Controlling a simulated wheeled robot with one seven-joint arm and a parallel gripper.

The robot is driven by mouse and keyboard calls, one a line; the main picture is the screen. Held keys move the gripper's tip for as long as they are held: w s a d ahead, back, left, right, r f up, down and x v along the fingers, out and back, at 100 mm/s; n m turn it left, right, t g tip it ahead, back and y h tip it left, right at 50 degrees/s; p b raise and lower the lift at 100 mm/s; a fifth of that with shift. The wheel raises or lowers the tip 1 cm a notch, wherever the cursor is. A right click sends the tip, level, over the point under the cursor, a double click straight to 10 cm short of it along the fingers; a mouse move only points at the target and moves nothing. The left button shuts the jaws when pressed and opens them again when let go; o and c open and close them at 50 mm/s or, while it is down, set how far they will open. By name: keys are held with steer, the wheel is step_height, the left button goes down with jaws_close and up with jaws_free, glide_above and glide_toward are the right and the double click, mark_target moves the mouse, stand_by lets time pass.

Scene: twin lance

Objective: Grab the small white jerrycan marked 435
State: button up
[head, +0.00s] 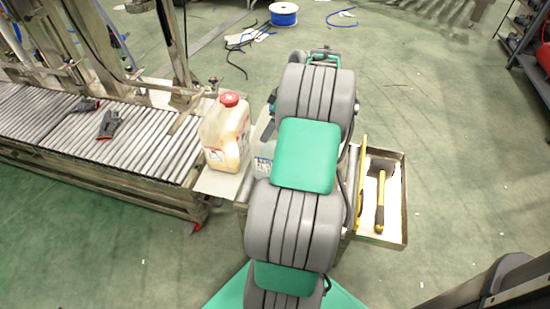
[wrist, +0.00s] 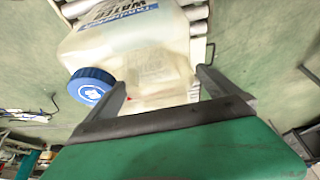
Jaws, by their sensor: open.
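A translucent white jerrycan with a blue cap and a blue WATER label (wrist: 125,30) fills the upper middle of the wrist view. My gripper (wrist: 160,80) is open, its two fingers reaching toward the can's pale lower part; whether they touch it I cannot tell. In the head view a pale can with a blue label (head: 263,163) shows partly behind my arm. A yellowish-white jerrycan with a red cap (head: 226,135) stands upright just left of it. I cannot read the number 435 on either can. My arm hides the gripper in the head view.
A roller conveyor (head: 60,125) with dark gloves (head: 109,124) on it runs to the left. An open box (head: 396,205) with a yellow-handled tool stands right of my arm. A cable spool (head: 284,14) lies on the green floor beyond. The floor at right is mostly clear.

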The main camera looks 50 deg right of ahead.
steer(key=shift+c, duration=0.2)
steer(key=c, duration=1.8)
steer(key=shift+w+d+r, duration=0.1)
steer(key=shift+r, duration=0.1)
